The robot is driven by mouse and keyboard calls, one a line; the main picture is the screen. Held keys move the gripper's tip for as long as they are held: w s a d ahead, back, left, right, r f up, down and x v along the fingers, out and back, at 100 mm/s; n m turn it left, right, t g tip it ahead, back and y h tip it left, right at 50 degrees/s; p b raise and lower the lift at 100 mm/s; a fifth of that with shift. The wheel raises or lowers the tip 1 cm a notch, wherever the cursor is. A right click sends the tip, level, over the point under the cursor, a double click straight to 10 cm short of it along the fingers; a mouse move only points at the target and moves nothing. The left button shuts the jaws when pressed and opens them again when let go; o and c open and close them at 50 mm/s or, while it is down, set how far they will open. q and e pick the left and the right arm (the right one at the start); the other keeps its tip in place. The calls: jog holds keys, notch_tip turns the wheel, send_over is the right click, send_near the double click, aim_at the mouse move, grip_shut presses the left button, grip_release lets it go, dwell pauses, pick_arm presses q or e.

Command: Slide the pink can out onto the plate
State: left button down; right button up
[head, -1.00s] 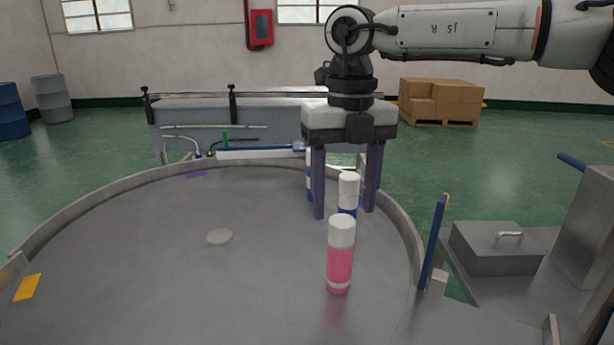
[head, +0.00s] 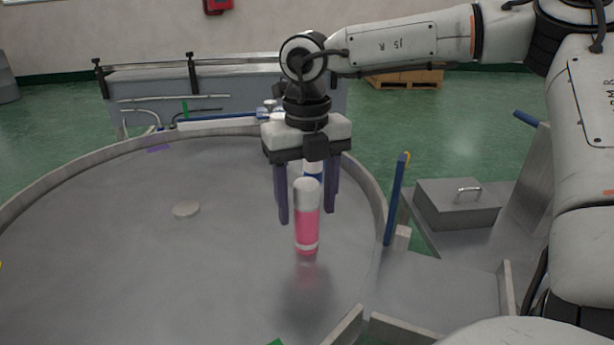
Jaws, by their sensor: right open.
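The pink can (head: 307,229) with a white top stands upright on the round grey plate (head: 110,250), near the plate's right side. My right gripper (head: 307,217) is open, with its two purple fingers pointing down. In the picture the fingers lie to the left and right of the can's upper part. I cannot tell whether they are level with it in depth or a little behind it. A blue and white can (head: 313,172) stands behind the pink can, partly hidden by it and by the gripper. My left gripper is out of view.
A raised metal rim (head: 372,190) edges the plate. A blue upright bar (head: 395,200) and a grey box with a handle (head: 455,203) are at the right. A conveyor (head: 150,92) stands behind.

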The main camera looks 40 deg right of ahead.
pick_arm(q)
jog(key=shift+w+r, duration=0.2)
pick_arm(e)
jog(key=shift+f, duration=1.05)
